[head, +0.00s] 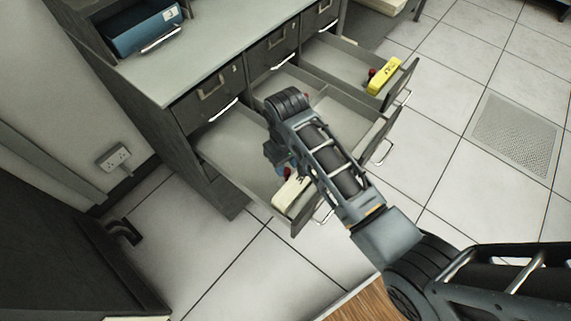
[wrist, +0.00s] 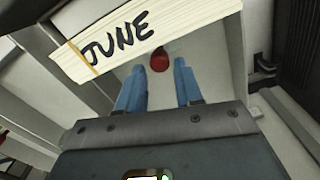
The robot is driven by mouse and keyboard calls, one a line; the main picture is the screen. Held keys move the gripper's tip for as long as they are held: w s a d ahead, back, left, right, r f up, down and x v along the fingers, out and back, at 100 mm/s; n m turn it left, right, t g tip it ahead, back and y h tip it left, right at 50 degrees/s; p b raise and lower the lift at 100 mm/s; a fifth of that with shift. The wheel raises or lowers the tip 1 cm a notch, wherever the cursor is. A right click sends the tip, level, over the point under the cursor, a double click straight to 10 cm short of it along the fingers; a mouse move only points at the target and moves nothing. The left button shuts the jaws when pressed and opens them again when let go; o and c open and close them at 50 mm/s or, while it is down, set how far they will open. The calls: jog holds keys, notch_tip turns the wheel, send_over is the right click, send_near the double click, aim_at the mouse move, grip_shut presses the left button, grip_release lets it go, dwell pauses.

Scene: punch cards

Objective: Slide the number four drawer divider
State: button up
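My gripper (head: 281,168) reaches down into the open left drawer (head: 225,143) in the head view, partly hidden by my arm. In the wrist view its two blue fingers (wrist: 158,82) are apart, with nothing between them. A red knob (wrist: 159,60) sits just beyond the fingertips, roughly centred; it also shows beside my gripper in the head view (head: 287,172). A cream card block (wrist: 115,42) marked "JUNE" lies right by the knob. The same block shows near the drawer's front in the head view (head: 291,195). No number four is readable, and the divider plate is not clear.
A middle drawer (head: 345,118) stands open, partly behind my arm. The right drawer (head: 340,62) is open and holds a yellow block (head: 383,76) and another red knob (head: 372,72). A blue drawer (head: 143,30) marked 3 is on the cabinet top (head: 220,40).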

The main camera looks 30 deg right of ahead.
jog(key=shift+f, duration=0.95)
jog(key=shift+c, duration=0.2)
grip_shut()
